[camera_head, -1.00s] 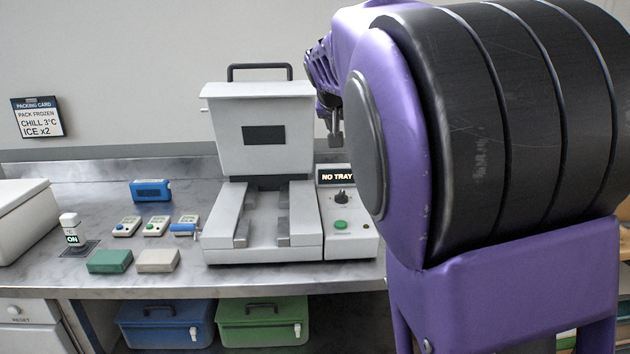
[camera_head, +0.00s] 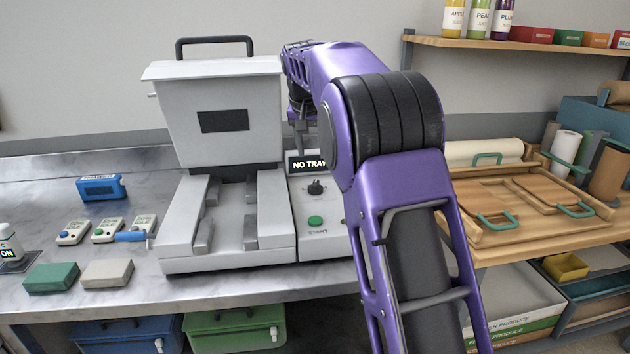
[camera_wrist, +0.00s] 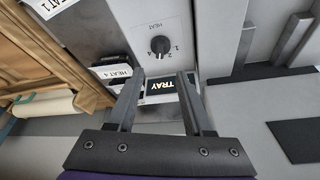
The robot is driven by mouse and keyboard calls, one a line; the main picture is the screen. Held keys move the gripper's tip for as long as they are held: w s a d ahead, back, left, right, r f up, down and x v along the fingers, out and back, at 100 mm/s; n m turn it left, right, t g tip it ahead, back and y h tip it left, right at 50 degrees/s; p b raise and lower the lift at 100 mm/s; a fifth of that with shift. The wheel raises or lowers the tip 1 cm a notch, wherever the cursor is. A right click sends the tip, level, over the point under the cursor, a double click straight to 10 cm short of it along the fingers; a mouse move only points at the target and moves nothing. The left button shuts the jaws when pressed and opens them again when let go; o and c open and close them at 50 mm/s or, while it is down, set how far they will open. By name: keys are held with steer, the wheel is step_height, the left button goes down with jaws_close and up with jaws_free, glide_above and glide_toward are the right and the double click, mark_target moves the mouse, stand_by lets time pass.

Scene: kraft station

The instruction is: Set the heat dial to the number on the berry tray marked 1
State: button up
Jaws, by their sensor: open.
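The heat dial (camera_head: 316,187) is a dark knob on the white panel at the right of the sealing machine (camera_head: 223,135). In the wrist view the dial (camera_wrist: 160,45) sits under the word HEAT, with numbers around its right side. The display (camera_head: 306,164) above it reads NO TRAY. My gripper (camera_wrist: 159,78) is open and empty, its fingertips short of the dial in that picture, one either side of the display. In the head view my gripper (camera_head: 300,128) hangs above the display.
A green button (camera_head: 315,222) is below the dial. Small boxes and a blue device (camera_head: 100,188) lie on the counter at left. Wooden trays (camera_head: 500,218) with green handles rest on the right-hand table, below a shelf (camera_head: 510,43) of bottles.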

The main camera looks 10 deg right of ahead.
mark_target(315, 183)
steer(key=b+x, duration=0.1)
steer(key=x, duration=1)
steer(key=shift+w+f, duration=0.1)
jaws_close()
